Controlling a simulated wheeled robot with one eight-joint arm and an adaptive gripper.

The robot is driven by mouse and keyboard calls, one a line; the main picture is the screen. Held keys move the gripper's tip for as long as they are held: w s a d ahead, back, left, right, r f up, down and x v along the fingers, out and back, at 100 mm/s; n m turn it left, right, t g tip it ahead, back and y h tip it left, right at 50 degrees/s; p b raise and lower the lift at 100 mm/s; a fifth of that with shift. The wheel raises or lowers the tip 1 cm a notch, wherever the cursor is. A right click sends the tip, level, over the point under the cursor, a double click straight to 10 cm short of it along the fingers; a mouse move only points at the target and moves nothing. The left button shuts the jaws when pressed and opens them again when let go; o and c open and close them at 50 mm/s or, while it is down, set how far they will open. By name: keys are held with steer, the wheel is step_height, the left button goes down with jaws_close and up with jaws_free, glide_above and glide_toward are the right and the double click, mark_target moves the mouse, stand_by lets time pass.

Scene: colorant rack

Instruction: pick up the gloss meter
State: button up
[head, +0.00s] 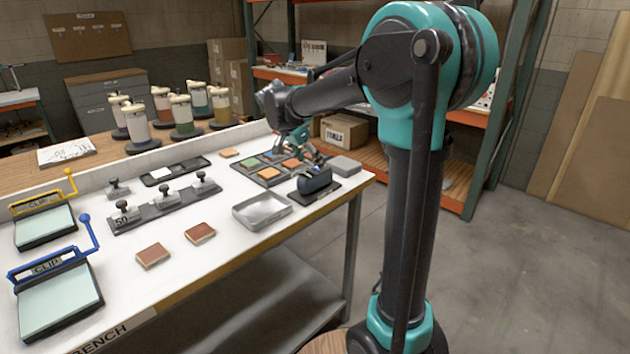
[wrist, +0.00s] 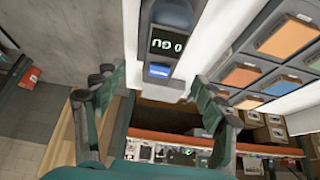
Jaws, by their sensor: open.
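The gloss meter (head: 315,180) is a dark blue, rounded block on a black pad (head: 332,190) near the right end of the white bench. In the wrist view my gripper (wrist: 156,80) is open and empty, with one finger on each side below the display end. No contact with the meter shows.
A tray of coloured tiles (wrist: 268,65) lies right of my gripper in the wrist view. The bench's right edge is near.

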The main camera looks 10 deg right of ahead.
mark_target(316, 171)
steer(key=x, duration=0.9)
steer(key=shift+f, duration=0.1)
steer(key=shift+c, duration=0.4)
jaws_close()
